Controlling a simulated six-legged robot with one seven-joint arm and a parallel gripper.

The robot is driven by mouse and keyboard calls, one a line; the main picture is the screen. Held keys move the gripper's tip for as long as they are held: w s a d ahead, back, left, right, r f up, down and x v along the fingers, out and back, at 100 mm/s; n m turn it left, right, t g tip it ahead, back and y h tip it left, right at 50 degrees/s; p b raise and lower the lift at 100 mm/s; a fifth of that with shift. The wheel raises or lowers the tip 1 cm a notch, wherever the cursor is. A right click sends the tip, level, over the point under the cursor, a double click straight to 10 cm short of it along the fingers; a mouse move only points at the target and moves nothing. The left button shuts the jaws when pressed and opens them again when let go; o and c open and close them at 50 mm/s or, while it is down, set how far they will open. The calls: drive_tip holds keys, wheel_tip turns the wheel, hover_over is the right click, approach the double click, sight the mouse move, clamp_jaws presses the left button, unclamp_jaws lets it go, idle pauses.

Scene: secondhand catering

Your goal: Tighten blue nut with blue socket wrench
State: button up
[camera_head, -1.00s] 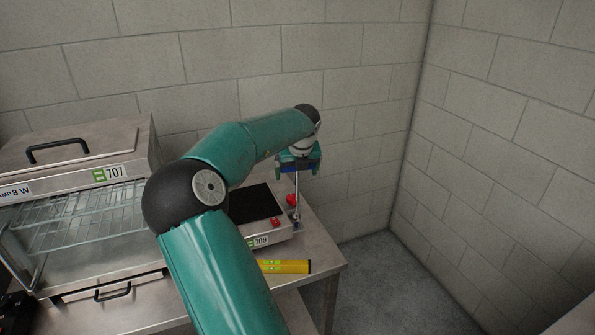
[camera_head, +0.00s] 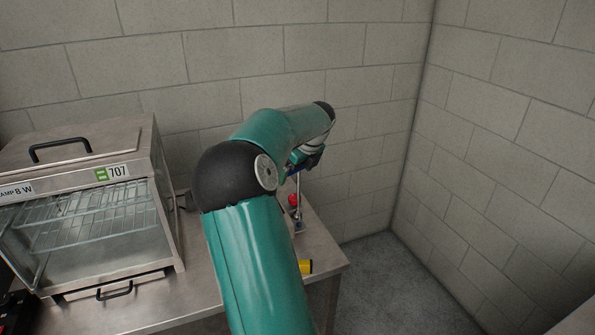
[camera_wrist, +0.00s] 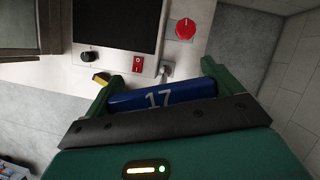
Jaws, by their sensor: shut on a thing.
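My gripper (camera_wrist: 158,90) is shut on the blue socket wrench (camera_wrist: 162,95), whose blue handle marked 17 spans between the green fingers in the wrist view. In the head view my gripper (camera_head: 303,158) is partly hidden by my forearm. The wrench's thin metal shaft (camera_head: 298,195) hangs down nearly upright, its lower end close to the right front of the countertop appliance. I cannot make out the blue nut, nor tell whether the socket touches anything.
A yellow tool (camera_head: 306,267) lies on the steel table (camera_head: 325,255). A glass-fronted cabinet (camera_head: 85,215) stands left.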

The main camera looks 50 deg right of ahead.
drive_tip(key=shift+s+d+f, duration=0.1)
drive_tip(key=shift+s+f, duration=0.1)
drive_tip(key=shift+f, duration=0.2)
drive_tip(key=shift+w, duration=0.1)
idle(0.6)
drive_tip(key=shift+f, duration=1)
idle(1.0)
idle(0.6)
drive_tip(key=m+h, duration=0.1)
drive_tip(key=m, duration=0.1)
drive_tip(key=shift+m, duration=0.4)
drive_tip(key=shift+m+g+h, duration=0.3)
drive_tip(key=shift+m+h, duration=0.2)
drive_tip(key=shift+m, duration=0.5)
drive_tip(key=shift+r, duration=0.1)
drive_tip(key=shift+r, duration=1.5)
